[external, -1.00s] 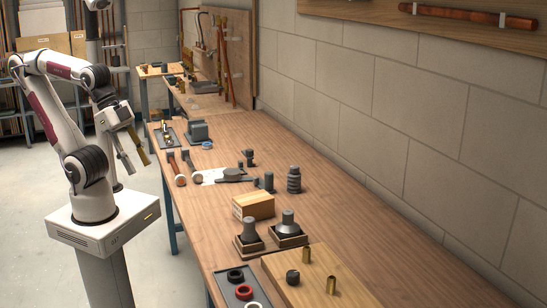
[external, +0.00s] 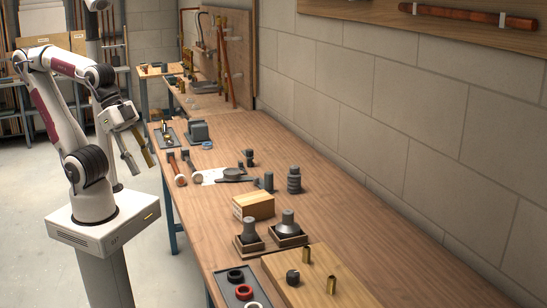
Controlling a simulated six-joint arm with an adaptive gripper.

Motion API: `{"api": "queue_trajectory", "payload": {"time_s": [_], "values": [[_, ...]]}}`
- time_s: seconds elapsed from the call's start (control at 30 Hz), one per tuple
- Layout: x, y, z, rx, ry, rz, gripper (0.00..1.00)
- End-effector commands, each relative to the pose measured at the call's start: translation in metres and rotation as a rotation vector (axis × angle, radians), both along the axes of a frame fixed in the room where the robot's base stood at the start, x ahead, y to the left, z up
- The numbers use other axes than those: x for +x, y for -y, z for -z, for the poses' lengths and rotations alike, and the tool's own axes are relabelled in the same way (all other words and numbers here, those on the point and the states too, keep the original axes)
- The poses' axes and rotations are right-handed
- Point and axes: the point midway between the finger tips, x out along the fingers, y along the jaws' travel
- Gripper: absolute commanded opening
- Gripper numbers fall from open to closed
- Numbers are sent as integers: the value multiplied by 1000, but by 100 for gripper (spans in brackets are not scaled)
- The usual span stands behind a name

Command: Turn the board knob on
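A wooden board (external: 318,270) lies at the near end of the bench. A short dark knob (external: 293,278) stands on it, and I cannot tell its turned position at this size. Two brass upright pieces stand on the same board, one behind (external: 306,254) and one in front (external: 331,285). My gripper (external: 139,163) hangs beside the bench's left edge, pointing down, far from the board. Its two fingers are apart with nothing between them.
A dark tray (external: 240,287) with red, black and white rings lies left of the board. Two grey fittings on wooden bases, a cardboard box (external: 253,205) and a dark ribbed cylinder (external: 294,180) stand behind. Two hammers lie near the left edge. The bench's right side is clear.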

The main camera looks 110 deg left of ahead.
Motion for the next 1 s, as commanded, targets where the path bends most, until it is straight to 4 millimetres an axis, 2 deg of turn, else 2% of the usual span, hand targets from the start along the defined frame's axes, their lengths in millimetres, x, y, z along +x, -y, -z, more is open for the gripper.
{"api": "queue_trajectory", "payload": {"time_s": [0.6, 1.0], "values": [[152, 69, -29, -181, 210, 34, 39], [246, 96, -27, -243, 338, -31, 39]]}}
